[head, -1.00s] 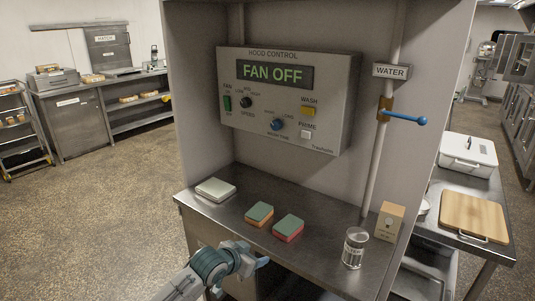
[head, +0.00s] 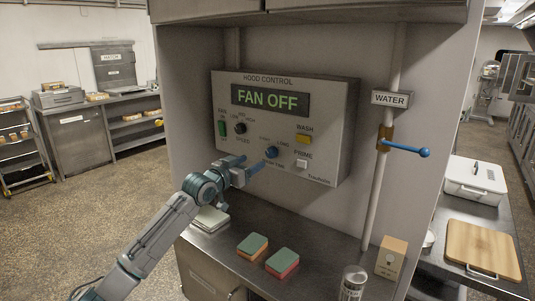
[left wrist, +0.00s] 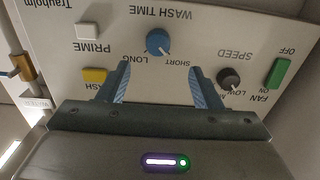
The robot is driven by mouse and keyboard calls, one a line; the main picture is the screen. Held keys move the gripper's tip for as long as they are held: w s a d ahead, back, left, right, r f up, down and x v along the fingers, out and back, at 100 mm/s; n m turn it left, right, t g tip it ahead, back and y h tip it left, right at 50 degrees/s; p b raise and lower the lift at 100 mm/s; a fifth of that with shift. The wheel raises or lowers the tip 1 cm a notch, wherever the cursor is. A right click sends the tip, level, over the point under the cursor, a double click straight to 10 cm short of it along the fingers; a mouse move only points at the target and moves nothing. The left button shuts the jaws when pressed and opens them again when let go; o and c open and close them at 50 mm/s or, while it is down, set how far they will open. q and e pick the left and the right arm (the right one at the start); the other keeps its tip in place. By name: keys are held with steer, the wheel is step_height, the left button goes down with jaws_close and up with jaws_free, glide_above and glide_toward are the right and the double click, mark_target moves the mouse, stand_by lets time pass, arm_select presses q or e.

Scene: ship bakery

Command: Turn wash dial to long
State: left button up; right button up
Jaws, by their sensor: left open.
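The blue wash time dial (head: 271,152) is on the front of the hood control panel, between the small labels SHORT and LONG. In the left wrist view, which shows the panel upside down, the dial (left wrist: 158,42) has a pale pointer mark that appears to lean towards SHORT. My left gripper (head: 257,166) is in front of the panel, just below and left of the dial. In the left wrist view its open fingers (left wrist: 159,68) are spread apart with nothing between them, and the dial lies just beyond the gap. My right gripper is not in view.
The panel (head: 325,158) also has a black speed knob (head: 240,128), a green fan switch (head: 222,128), a yellow wash button (head: 302,139) and a white prime button (head: 301,163). A blue-handled water valve (head: 405,148) is to the right. Sponges (head: 282,262) lie on the counter below.

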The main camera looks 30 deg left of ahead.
mark_target(269, 154)
arm_select(q)
steer(key=w, duration=0.3)
steer(key=w+p, duration=0.1)
steer(key=w, duration=0.2)
steer(key=w+d+p, duration=0.1)
steer(key=w, duration=0.2)
steer(key=shift+f, duration=0.1)
steer(key=c, duration=1)
